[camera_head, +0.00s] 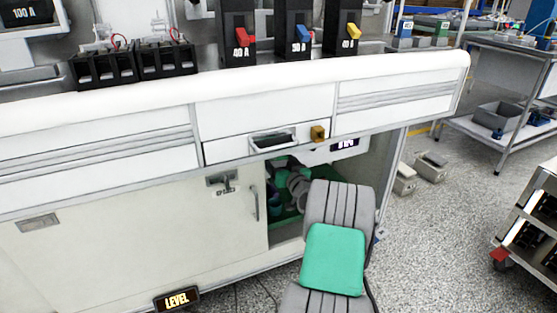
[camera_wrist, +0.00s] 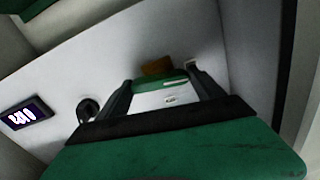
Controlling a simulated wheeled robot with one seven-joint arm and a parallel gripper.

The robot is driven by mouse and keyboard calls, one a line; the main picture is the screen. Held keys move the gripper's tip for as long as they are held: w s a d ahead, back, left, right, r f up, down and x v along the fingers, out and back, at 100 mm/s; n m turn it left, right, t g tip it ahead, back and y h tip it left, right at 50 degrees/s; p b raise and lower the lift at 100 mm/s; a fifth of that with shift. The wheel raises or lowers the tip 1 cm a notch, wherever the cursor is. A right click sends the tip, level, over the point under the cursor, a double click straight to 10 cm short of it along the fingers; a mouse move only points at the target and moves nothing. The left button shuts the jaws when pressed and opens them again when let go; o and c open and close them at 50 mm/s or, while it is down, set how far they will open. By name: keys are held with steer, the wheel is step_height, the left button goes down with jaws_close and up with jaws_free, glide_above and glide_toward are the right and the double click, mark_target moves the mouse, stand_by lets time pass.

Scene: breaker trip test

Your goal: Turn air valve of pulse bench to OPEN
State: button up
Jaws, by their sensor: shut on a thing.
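A small brownish-yellow block (camera_head: 318,133), which looks like the air valve's handle, is on the bench front, beside a recessed pull. In the head view my arm reaches to the cabinet opening, and the fingers cannot be made out there. A lit display (camera_head: 345,143) is on the white panel; it also shows in the wrist view (camera_wrist: 25,115). No OPEN marking is readable.
A cabinet door (camera_head: 140,228) is left of the opening. Breakers with red, blue and yellow levers (camera_head: 295,35) stand on the bench top. A cart (camera_head: 530,225) stands right; open floor lies between.

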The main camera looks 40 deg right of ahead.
steer(key=shift+m+p, duration=4.05)
steer(key=shift+m, duration=4.05)
steer(key=o, duration=1.4)
steer(key=shift+c, duration=0.2)
steer(key=shift+s, duration=0.15)
